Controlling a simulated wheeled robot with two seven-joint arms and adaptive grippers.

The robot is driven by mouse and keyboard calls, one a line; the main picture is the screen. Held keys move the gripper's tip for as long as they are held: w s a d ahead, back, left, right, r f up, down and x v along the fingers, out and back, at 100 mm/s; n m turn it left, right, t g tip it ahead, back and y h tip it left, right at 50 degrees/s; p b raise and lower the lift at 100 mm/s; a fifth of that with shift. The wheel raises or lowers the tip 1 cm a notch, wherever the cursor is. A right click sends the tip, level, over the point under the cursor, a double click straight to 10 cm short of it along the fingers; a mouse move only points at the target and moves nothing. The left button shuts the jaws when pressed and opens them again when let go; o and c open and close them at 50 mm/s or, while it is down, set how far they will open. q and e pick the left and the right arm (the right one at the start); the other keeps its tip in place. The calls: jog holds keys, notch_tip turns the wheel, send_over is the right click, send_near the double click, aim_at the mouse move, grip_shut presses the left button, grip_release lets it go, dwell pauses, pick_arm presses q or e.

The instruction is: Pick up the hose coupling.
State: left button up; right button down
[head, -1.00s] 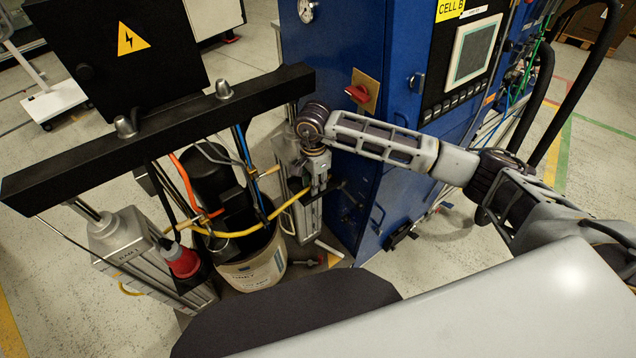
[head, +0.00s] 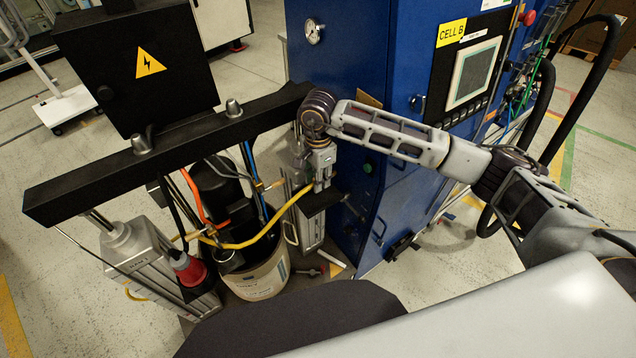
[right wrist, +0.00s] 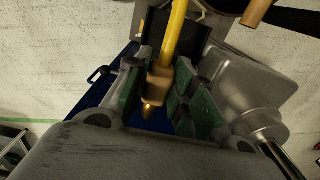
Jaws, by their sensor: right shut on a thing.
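The hose coupling (right wrist: 158,82) is a brass-coloured block with a pointed tip, on the end of a yellow hose (head: 265,233). My right gripper (head: 322,184) is shut on the coupling, which sits between its green-padded fingers in the right wrist view (right wrist: 165,88). The hose (right wrist: 176,35) runs from the coupling toward the top of that view. In the head view the coupling is too small and covered to make out, and the hose runs left from the gripper over the drum (head: 262,278). My left gripper is not in view.
A black crossbeam (head: 180,150) spans the drum pump close left of my right wrist. A grey upright post (head: 312,228) stands just below the gripper. The blue cabinet (head: 352,210) is close on the right. Floor is open further right.

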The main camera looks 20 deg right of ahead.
jog(key=shift+r, duration=1.05)
